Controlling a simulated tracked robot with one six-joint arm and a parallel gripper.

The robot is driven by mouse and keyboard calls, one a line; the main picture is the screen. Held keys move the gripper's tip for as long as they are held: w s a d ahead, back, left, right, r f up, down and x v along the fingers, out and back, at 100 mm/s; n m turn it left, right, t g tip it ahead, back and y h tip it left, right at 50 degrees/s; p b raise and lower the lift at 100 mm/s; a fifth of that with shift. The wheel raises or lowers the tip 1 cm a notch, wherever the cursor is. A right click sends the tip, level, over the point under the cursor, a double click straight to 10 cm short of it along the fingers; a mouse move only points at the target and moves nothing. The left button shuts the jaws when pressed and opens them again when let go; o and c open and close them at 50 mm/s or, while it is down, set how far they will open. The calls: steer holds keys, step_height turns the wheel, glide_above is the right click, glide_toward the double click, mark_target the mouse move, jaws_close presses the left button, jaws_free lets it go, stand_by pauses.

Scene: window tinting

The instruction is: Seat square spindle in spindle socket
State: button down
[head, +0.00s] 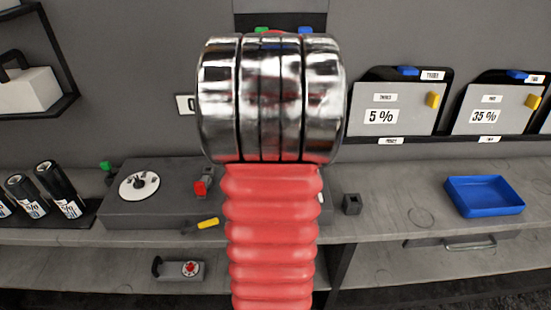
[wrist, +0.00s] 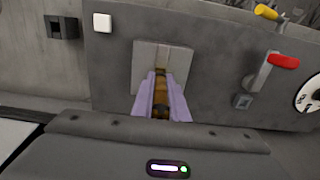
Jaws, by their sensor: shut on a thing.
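My gripper (wrist: 160,82), with two lilac fingers, is shut on a narrow brass-brown piece (wrist: 160,100), which looks like the square spindle. It shows only in the gap between the fingers. The fingertips are in front of a light grey square plate (wrist: 148,56) on the dark grey box. I take this plate as the likely spindle socket, but no opening in it is visible. Whether the spindle touches or enters it cannot be told. In the head view my arm hides the gripper, the spindle and the plate.
The grey box (head: 160,212) carries a white dial (head: 139,186) and a red-handled part (head: 201,188). A yellow-handled part (head: 208,223) is at its front edge. A dark block with a hole (head: 351,204) stands right of it. A blue tray (head: 484,196) is farther right, with clear bench between.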

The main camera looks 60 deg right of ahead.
steer(key=shift+f, duration=0.55)
steer(key=c, duration=1.7)
jaws_free()
steer(key=shift+o, duration=0.2)
step_height(320, 180, up, 14)
steer(key=shift+f, duration=0.15)
